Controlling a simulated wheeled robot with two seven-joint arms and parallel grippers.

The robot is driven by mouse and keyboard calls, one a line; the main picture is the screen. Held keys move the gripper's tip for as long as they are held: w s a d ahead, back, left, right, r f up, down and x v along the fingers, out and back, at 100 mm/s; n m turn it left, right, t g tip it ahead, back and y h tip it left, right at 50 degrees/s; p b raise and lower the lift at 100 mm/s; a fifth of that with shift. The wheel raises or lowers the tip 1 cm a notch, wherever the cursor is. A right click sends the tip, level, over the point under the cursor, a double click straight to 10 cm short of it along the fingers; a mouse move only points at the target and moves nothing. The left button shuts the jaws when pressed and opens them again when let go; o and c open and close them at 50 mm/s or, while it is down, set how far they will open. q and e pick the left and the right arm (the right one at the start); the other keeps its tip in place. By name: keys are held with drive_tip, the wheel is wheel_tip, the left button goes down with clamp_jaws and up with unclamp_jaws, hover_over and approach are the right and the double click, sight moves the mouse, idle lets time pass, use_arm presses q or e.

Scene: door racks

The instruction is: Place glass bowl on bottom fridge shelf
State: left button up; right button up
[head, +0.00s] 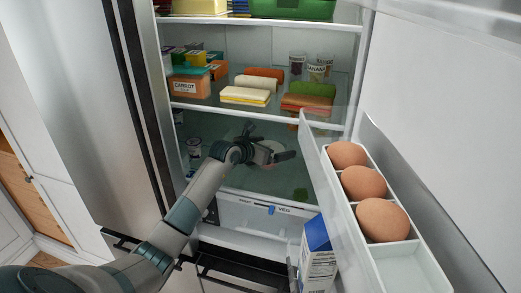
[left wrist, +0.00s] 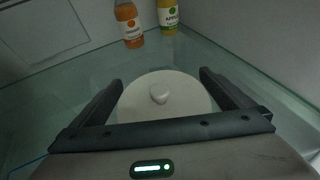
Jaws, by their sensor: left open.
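A pale round bowl with a lid and a small knob (left wrist: 165,108) stands upright on the lower glass shelf (left wrist: 70,75) in the left wrist view; I take it to be the glass bowl. My left gripper (head: 272,144) reaches into the fridge over that shelf. In the left wrist view its two fingers (left wrist: 155,82) are open, one on each side of the bowl, with a visible gap. In the head view the gripper mostly hides the bowl. My right gripper is not in view.
Two juice bottles (left wrist: 129,26) stand at the back of the shelf. The open fridge door on the right holds eggs (head: 365,184) and a milk carton (head: 318,258). The shelf above carries sandwiches (head: 246,95) and boxes. A veg drawer (head: 250,214) lies below.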

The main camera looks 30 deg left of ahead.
use_arm(q)
drive_tip(key=shift+s, duration=0.35)
drive_tip(key=b+v, duration=0.3)
drive_tip(key=v, duration=0.7)
drive_tip(key=shift+a+f+b, duration=0.1)
drive_tip(key=shift+b, duration=0.3)
drive_tip(key=shift+s+r, duration=0.35)
drive_tip(key=shift+s, duration=0.1)
